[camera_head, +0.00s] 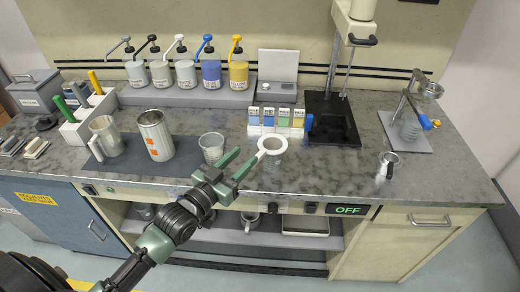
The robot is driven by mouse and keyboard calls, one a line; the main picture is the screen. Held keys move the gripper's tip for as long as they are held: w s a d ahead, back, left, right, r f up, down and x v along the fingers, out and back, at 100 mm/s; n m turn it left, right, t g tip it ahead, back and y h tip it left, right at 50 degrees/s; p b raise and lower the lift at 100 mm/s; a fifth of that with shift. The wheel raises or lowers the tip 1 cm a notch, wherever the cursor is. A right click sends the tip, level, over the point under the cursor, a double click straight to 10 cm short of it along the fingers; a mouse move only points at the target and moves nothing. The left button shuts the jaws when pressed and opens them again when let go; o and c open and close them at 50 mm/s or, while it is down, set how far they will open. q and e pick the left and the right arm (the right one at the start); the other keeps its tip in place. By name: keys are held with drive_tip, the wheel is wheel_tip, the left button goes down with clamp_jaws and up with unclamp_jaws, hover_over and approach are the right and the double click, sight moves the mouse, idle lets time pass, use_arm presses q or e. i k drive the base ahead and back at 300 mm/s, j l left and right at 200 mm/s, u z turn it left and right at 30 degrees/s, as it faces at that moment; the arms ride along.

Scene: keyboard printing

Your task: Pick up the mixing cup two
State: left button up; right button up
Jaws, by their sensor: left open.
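A clear ribbed cup (211,147) stands upright at the right end of the dark mat. A metal can with orange labels (154,135) and a cup with a handle (105,136) stand to its left on the same mat. I cannot read a number on any of them, so I cannot tell which is mixing cup two. My left gripper (250,155) reaches over the front edge of the bench, to the right of the clear cup. Its green fingers are apart, with nothing seen between them. My right gripper is not in view.
A round white-topped item (272,145) is close to my left fingertips. Several pump bottles (186,73) line a grey shelf behind. Small colored boxes (276,116), a black stand (330,119) and a small metal cup (388,164) are further right. The front right counter (440,185) is clear.

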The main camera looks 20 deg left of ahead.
sight(211, 144)
drive_tip(key=u, duration=1.45)
